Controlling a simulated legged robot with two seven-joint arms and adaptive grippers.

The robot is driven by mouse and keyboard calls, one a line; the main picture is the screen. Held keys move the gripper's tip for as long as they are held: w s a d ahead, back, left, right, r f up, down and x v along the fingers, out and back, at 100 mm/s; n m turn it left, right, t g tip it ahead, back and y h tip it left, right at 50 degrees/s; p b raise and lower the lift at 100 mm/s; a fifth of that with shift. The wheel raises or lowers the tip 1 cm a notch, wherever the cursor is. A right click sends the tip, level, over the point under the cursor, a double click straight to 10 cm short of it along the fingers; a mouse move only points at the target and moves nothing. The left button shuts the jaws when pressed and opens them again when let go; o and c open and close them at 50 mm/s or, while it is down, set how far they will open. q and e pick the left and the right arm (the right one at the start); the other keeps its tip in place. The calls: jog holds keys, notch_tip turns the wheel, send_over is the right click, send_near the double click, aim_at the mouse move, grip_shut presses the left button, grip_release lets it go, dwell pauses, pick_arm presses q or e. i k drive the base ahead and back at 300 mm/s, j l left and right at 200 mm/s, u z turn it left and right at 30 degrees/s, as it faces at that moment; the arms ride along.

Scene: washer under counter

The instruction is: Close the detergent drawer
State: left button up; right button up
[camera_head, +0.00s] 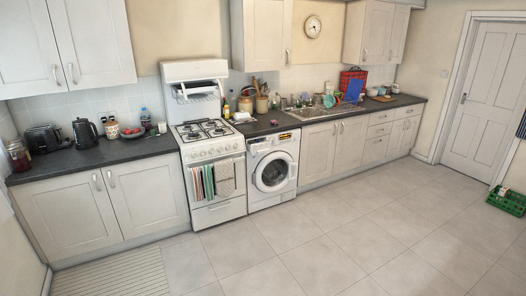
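The white washer (285,200) stands under the dark counter, just right of the cooker. Its round door (273,172) appears shut. The detergent drawer (259,147) is at the upper left of the washer's front, beside the control panel (284,137). It is too small here to tell for sure how far it is out. Neither of my grippers is in view, and no arm shows near the washer.
The white cooker (216,172) has towels (212,180) hanging on its front. Closed cabinets (335,148) run right of the washer. A ribbed mat (110,279) lies at the lower left and a green crate (507,202) at far right. The tiled floor (330,240) before the washer is clear.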

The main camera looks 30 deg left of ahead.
aim_at(264, 146)
jog(key=i+j+u, duration=0.25)
jog(key=i, duration=0.2)
jog(key=i+u, duration=0.25)
jog(key=i, duration=0.2)
